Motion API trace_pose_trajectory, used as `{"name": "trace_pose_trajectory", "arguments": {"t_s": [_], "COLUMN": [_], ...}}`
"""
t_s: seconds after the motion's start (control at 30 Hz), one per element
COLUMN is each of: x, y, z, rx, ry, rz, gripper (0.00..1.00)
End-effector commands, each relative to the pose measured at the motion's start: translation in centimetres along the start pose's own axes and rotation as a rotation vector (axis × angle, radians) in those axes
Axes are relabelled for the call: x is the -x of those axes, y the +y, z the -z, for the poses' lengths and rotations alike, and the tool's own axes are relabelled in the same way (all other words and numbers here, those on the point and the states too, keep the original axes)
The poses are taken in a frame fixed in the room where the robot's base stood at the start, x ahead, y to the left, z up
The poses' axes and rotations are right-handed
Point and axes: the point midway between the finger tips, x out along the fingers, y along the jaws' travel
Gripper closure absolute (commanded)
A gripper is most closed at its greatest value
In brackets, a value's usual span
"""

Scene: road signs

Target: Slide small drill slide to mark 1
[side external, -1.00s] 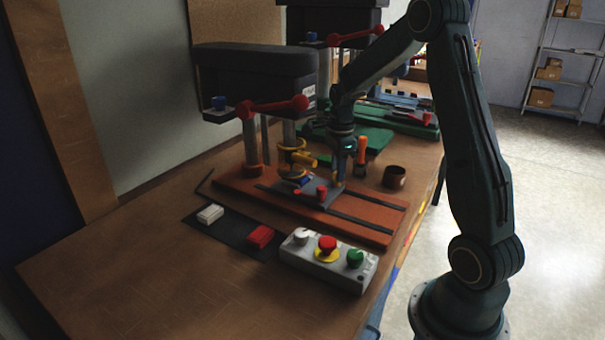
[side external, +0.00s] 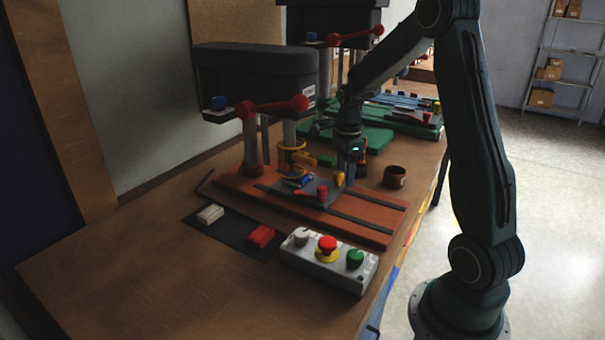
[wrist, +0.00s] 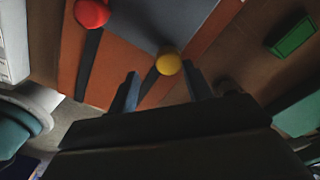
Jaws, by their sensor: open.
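The small drill's slide is a grey plate (side external: 312,184) on the orange base (side external: 370,231). It carries a red knob (side external: 322,191) and a yellow knob (side external: 339,179). In the wrist view the plate (wrist: 160,15), red knob (wrist: 92,13) and yellow knob (wrist: 168,63) show at the top. My gripper (side external: 350,182) is low over the base, beside the yellow knob. In the wrist view, its fingers (wrist: 160,80) are spread and empty, with the yellow knob just ahead of the gap between them. I cannot make out any numbered marks.
A button box (side external: 328,263) stands at the front. A dark mat (side external: 233,231) with white and red blocks lies left of it. A brown cup (side external: 395,177) stands right of my gripper. The drill head (side external: 255,75) overhangs the left. Front left table is clear.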

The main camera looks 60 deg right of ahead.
Motion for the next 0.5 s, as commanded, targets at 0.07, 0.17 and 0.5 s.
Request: {"name": "trace_pose_trajectory", "arguments": {"t_s": [0.07,0.17,0.5], "x": [0.0,0.0,0.0], "y": [0.8,1.8,5.3], "z": [0.8,1.7,5.1], "rx": [-0.004,-0.003,-0.003], "ry": [0.001,0.001,0.000], "rz": [-0.004,-0.006,-0.008], "gripper": [0.52,0.52,0.52]}}
